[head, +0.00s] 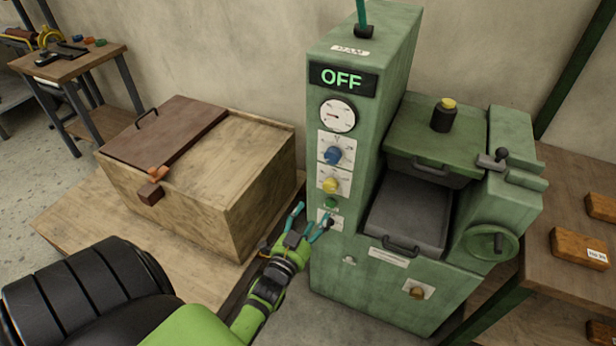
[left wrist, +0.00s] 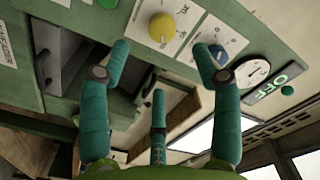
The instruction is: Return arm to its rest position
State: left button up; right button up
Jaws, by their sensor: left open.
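My left gripper (head: 309,224) is open and empty, with its teal fingers spread, in front of the lower control panel of the green machine (head: 350,270). In the left wrist view, the fingers (left wrist: 160,60) reach up toward the panel with nothing between them. The yellow knob (head: 331,186) and blue knob (head: 333,155) are above the gripper in the head view. The display (head: 342,78) reads OFF. My green left arm (head: 200,325) comes in from the bottom left. My right gripper is not in view.
A wooden box (head: 220,190) with a brown lid panel stands left of the gripper on a wooden platform (head: 75,215). The machine has an open grey tray (head: 405,215) and a handwheel (head: 490,243). A shelf with wooden blocks (head: 578,246) is at the right.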

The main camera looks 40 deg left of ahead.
pick_arm(q)
jog(key=shift+s+d, duration=0.15)
jog(key=shift+s, duration=0.55)
jog(key=shift+f, duration=0.1)
jog(key=s+d+f+n+g+h, duration=0.15)
jog(key=s+d+f+g, duration=0.35)
jog(key=f, duration=0.7)
jog(key=s+d+f+g+h, duration=0.2)
jog(key=s+d+f+g, duration=0.3)
jog(key=f, duration=0.8)
jog(key=s+f+g, duration=0.2)
jog(key=s+f, duration=0.2)
jog(key=s, duration=0.5)
jog(key=s+f+g, duration=0.2)
jog(key=s+f, duration=0.2)
jog(key=s, duration=0.5)
jog(key=s+f+g, duration=0.2)
jog(key=s+f, duration=0.2)
jog(key=s, duration=0.5)
jog(key=shift+d+f+h, duration=0.3)
jog(key=shift+f+h, duration=0.1)
jog(key=shift+h, duration=0.05)
jog(key=shift+s, duration=0.1)
